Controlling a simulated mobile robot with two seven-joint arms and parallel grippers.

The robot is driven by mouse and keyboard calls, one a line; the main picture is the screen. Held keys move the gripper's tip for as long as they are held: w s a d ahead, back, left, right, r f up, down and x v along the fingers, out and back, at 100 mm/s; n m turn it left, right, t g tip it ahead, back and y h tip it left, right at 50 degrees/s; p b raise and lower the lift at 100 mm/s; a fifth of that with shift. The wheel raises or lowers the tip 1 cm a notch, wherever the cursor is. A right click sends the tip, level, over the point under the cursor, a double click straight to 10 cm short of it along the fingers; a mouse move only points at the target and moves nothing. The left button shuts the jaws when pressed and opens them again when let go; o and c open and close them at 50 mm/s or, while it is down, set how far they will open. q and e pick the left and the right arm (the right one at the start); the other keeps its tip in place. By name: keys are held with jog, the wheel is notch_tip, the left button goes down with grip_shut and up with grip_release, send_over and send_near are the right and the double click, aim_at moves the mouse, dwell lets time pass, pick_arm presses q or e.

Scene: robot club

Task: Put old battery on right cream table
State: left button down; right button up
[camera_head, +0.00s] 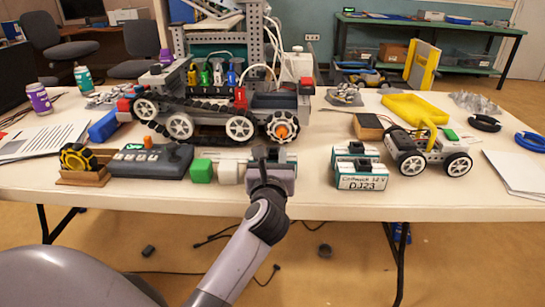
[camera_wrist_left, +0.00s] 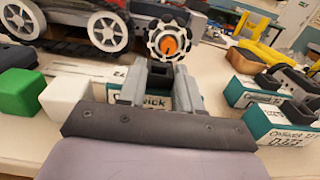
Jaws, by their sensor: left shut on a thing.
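My left gripper (camera_head: 272,155) is at the front edge of the cream table (camera_head: 440,205). It is shut on a battery, a white and teal block with a partly hidden printed label; the battery shows between the fingers in the left wrist view (camera_wrist_left: 153,98). The gripper hides most of it, and I cannot tell whether it touches the table. Another white and teal battery (camera_head: 362,183), marked "DJ23", stands to the right of the gripper, with a similar one (camera_head: 357,150) just behind it. My right gripper is not in view.
A wheeled robot (camera_head: 205,115) stands behind the gripper. Green (camera_head: 201,171) and white (camera_head: 231,173) cubes and a controller (camera_head: 150,160) lie to the left. A small wheeled car (camera_head: 430,150) and a yellow tray (camera_head: 413,109) are to the right. The front right tabletop is clear.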

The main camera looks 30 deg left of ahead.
pick_arm(q)
jog(key=shift+f, duration=0.4)
dwell(0.3)
jog(key=c, duration=0.7)
grip_release()
jog(key=shift+f, duration=0.2)
jog(key=shift+r+p, duration=1.4)
jog(key=shift+r, duration=0.25)
notch_tip(320, 180, up, 4)
jog(key=p, duration=0.4)
